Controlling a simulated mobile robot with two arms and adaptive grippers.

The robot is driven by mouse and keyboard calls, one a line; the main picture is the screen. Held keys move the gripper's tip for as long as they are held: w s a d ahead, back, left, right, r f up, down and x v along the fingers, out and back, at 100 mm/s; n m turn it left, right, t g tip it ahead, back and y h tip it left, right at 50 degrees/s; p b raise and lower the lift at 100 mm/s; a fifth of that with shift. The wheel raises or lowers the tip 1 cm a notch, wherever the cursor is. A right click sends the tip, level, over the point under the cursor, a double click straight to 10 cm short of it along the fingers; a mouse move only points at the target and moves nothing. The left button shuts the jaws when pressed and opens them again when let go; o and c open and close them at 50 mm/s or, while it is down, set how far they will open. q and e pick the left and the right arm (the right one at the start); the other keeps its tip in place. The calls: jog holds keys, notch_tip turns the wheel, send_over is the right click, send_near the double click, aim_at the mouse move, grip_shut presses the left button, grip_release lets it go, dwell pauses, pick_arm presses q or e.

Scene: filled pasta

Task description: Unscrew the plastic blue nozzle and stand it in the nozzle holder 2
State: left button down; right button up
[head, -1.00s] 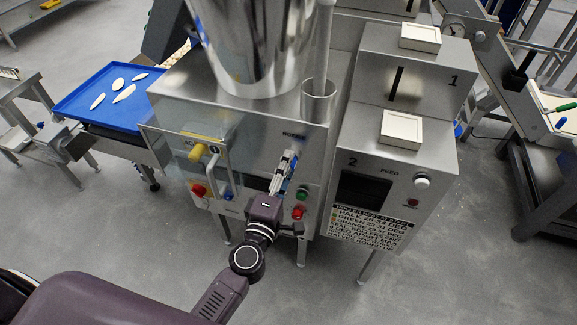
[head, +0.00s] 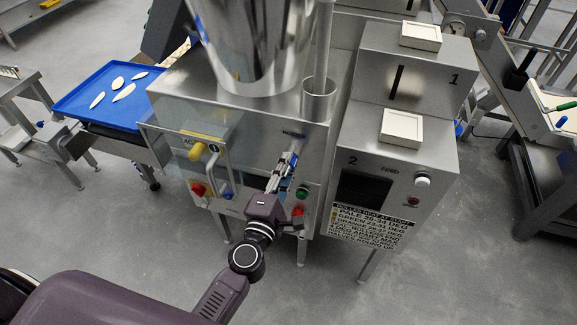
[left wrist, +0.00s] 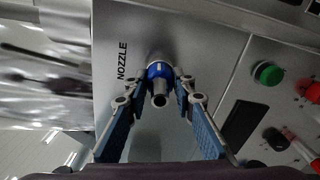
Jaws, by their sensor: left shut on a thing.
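The blue nozzle (left wrist: 158,72) points out of the machine's steel front beside the printed word NOZZLE, in the left wrist view. A grey metal tube end shows in its middle. My left gripper (left wrist: 160,88) is shut on the nozzle, one blue-padded finger on each side of it. In the head view my left gripper (head: 287,162) reaches up to the machine front and hides most of the nozzle. I cannot tell whether the nozzle is loose from its seat. My right gripper is not in view. I cannot make out which thing is nozzle holder 2.
A green button (head: 302,193) and a red button (head: 298,211) sit close right of my left gripper. A steel unit marked 2 (head: 352,161) stands right. A blue tray (head: 75,103) holds several pale pieces.

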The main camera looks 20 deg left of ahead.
pick_arm(q)
jog(key=n, duration=0.8)
jog(key=shift+n+b, duration=0.4)
jog(key=shift+n, duration=0.6)
jog(key=n, duration=0.4)
jog(key=shift+s, duration=0.1)
jog(key=n, duration=0.5)
jog(key=shift+n, duration=0.6)
jog(key=shift+p, duration=0.3)
